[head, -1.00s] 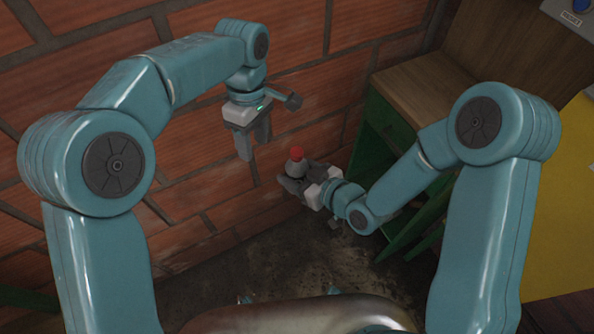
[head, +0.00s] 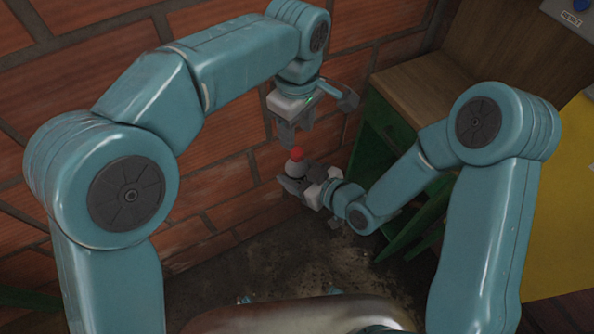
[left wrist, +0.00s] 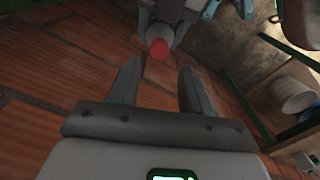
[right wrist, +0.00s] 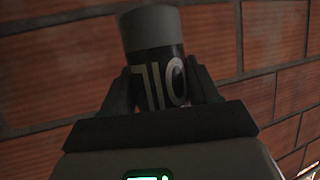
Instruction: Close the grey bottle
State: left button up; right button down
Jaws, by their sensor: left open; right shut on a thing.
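The grey bottle (head: 292,169) stands roughly upright in my right gripper (head: 294,184), with a red cap (head: 296,153) at its top. In the right wrist view the bottle (right wrist: 150,28) shows a grey end and a black band with upside-down lettering, between the shut fingers; the red top is hidden there. My left gripper (head: 292,138) is open and empty, pointing down just above the red cap. In the left wrist view the red cap (left wrist: 159,49) lies beyond and between the open fingertips, apart from them. I cannot tell how tightly the cap sits.
A brick wall (head: 225,140) rises close behind both grippers. A green cabinet with a wooden top (head: 425,88) stands to the right, and a yellow panel (head: 555,210) lies farther right. In the left wrist view a white container (left wrist: 292,97) sits on a shelf.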

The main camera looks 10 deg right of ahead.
aim_at(296, 152)
pick_arm(q)
notch_tip(296, 152, down, 6)
jog(key=shift+f, duration=0.1)
dwell(0.4)
grip_shut()
